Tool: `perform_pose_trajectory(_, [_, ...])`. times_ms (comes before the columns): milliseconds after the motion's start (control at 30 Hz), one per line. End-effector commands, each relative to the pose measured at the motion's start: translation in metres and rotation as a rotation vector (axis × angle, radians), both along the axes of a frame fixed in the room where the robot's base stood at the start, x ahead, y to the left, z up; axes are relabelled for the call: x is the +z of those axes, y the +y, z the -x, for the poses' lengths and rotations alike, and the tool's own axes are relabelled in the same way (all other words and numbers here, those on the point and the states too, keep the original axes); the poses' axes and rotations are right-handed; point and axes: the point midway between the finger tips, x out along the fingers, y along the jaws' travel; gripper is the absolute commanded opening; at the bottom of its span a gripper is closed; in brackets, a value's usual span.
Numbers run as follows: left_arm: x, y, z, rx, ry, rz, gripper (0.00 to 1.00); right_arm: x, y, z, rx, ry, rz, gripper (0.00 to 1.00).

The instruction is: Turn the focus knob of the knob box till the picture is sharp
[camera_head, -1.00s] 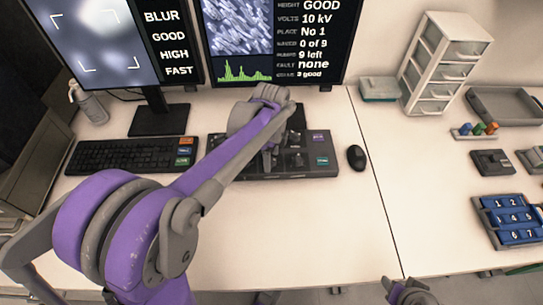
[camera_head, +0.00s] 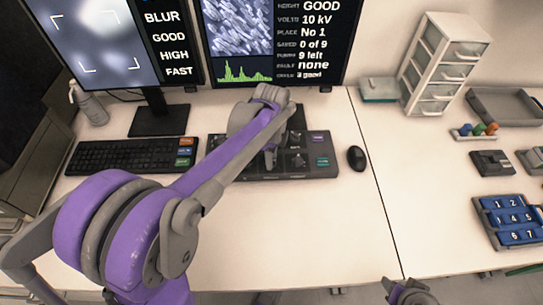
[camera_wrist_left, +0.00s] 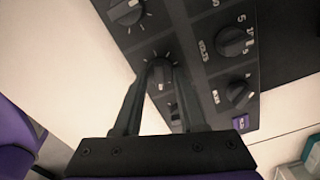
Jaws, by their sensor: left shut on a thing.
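The dark knob box (camera_head: 321,164) lies on the desk, partly covered by my left arm. My left gripper (camera_head: 270,157) reaches down onto it. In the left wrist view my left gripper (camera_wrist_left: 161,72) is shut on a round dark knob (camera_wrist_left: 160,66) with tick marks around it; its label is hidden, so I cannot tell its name. The left monitor (camera_head: 165,88) reads BLUR, GOOD, HIGH, FAST, and its picture (camera_head: 85,40) shows soft, blurred bright patches. My right gripper (camera_head: 412,292) is at the bottom edge, away from the box; its jaws are unclear.
A keyboard (camera_head: 125,156) lies left of the box and a mouse (camera_head: 356,158) right of it. The right monitor (camera_head: 235,30) shows a textured picture and readings. A drawer unit (camera_head: 440,60) and a blue numbered tray (camera_head: 510,218) stand at right. The front desk is clear.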

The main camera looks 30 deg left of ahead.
Motion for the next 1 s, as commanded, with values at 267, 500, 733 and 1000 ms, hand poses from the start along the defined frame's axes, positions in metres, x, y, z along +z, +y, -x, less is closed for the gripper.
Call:
perform_pose_trajectory(267, [0.0007, 0.0002, -0.0004, 0.174, 0.0, 0.0, 0.0, 0.0029, 0.0, -0.0002, 0.0, -0.001, 0.0, 0.5])
perform_pose_trajectory(500, [0.0006, 0.0004, -0.0007, 0.398, 0.0, 0.0, 0.0, 0.0053, 0.0, -0.0005, 0.0, -0.002, 0.0, 0.5])
perform_pose_trajectory(733, [0.0004, 0.0006, -0.001, 0.616, 0.0, 0.0, 0.0, 0.0071, 0.0, -0.0007, 0.0, -0.002, 0.0, 0.5])
perform_pose_trajectory(1000, [0.0004, 0.001, -0.0012, 0.873, 0.0, 0.0, 0.0, 0.0088, 0.0, -0.0009, 0.0, -0.003, 0.0, 0.5])
